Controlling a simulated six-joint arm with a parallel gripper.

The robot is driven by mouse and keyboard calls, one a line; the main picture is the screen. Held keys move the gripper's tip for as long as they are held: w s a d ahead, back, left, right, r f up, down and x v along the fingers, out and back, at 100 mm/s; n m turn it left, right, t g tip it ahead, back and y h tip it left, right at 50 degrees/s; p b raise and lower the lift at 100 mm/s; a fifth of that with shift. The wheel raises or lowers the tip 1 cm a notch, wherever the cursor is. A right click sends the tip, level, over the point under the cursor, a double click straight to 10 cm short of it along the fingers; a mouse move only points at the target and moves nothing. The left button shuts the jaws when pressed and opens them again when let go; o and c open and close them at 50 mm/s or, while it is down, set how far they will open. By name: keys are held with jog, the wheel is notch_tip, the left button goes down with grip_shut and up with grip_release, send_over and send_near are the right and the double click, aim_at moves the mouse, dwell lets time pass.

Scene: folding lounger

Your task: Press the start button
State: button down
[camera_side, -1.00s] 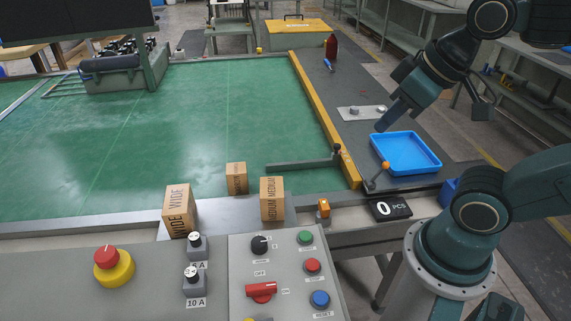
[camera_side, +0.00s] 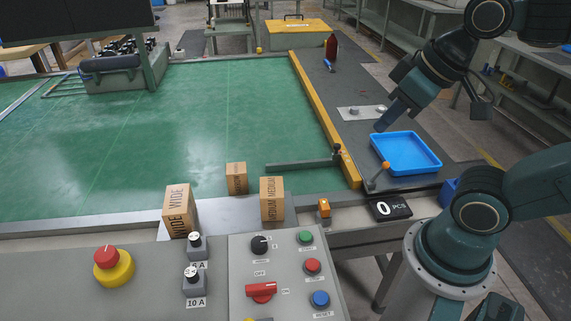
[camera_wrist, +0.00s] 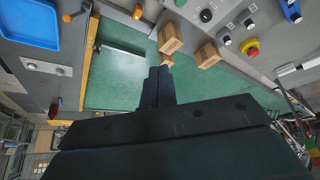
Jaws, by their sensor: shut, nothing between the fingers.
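The green start button (camera_side: 306,237) sits at the top right of the grey control panel (camera_side: 245,290) in the side view, with a small label under it. My gripper (camera_side: 380,126) hangs in the air at the upper right, beyond the panel and well apart from the button. It points down and to the left, above the area near the blue tray. In the wrist view the two dark fingers (camera_wrist: 158,72) are together with nothing between them.
A red button (camera_side: 312,265), a blue button (camera_side: 319,298) and a red switch (camera_side: 261,291) share the panel. A red emergency knob (camera_side: 106,257) is at the left. Cardboard boxes (camera_side: 272,200) stand behind the panel. A blue tray (camera_side: 432,162) lies below my gripper.

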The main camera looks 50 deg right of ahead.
jog(key=shift+w+f+g, duration=0.7)
jog(key=shift+w+g, duration=0.1)
jog(key=shift+w, duration=0.4)
jog(key=n+g+h, duration=0.5)
jog(key=n+h, duration=0.2)
jog(key=h, duration=0.2)
send_over(301, 238)
notch_tip(301, 238, down, 16)
jog(key=shift+f, duration=4.3)
